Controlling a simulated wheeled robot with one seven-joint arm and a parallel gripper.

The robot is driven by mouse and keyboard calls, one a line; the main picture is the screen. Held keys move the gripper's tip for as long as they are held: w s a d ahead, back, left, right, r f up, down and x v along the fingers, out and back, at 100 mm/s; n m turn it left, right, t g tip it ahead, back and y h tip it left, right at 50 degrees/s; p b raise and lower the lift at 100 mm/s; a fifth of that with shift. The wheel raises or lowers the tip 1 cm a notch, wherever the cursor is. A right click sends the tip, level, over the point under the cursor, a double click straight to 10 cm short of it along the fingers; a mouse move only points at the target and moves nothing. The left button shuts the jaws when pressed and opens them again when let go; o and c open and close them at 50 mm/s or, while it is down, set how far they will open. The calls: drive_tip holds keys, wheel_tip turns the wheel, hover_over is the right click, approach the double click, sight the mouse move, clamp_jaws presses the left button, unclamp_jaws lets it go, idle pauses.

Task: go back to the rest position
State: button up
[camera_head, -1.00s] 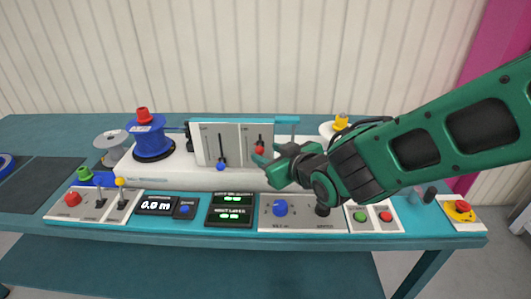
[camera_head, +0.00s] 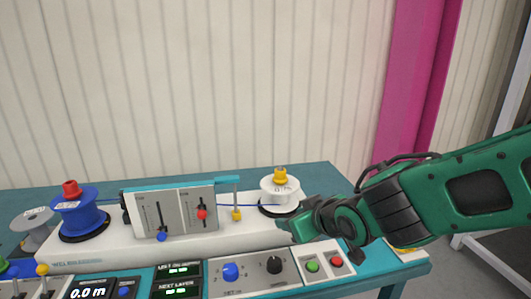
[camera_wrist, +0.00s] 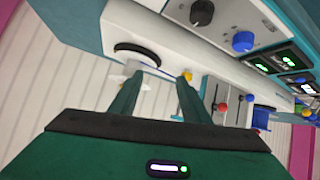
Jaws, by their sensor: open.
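My gripper (camera_head: 288,228) is in front of the right part of the white machine, left of my green wrist. In the wrist view its two green fingers (camera_wrist: 158,88) stand apart with nothing between them. The slider panel (camera_head: 178,212) has a blue knob (camera_head: 162,237) low on its left slot and a red knob (camera_head: 202,214) on its right slot. Beyond the gripper, a white reel with a yellow top (camera_head: 280,188) stands on the machine. A blue reel with a red top (camera_head: 78,210) stands at the left end.
The teal table (camera_head: 325,178) carries a front row of controls: a blue dial (camera_head: 230,271), a black dial (camera_head: 274,265), a green button (camera_head: 312,266) and a red button (camera_head: 336,261). A grey reel (camera_head: 36,230) is at the far left. A pale ribbed wall stands behind.

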drive_tip(key=s+d+f+m+g+h, duration=0.1)
drive_tip(key=s+d+m+g+h, duration=0.15)
drive_tip(key=d, duration=1.05)
drive_tip(key=s+d+f+m+g+h, duration=0.2)
drive_tip(key=s+d+m+h, duration=0.15)
drive_tip(key=d, duration=0.95)
drive_tip(key=s+d+m+g, duration=0.2)
drive_tip(key=s+d+m, duration=0.1)
drive_tip(key=s, duration=0.7)
drive_tip(key=s+d+m+g+y, duration=0.1)
drive_tip(key=s+d+m+g, duration=0.2)
drive_tip(key=s+d, duration=0.3)
drive_tip(key=s+m, duration=0.1)
drive_tip(key=s, duration=0.3)
drive_tip(key=shift+s+d+r+y, duration=0.15)
drive_tip(key=shift+s+d+y, duration=0.05)
drive_tip(key=shift+d+y, duration=0.1)
drive_tip(key=shift+w+f+g, duration=0.25)
drive_tip(key=shift+w, duration=0.4)
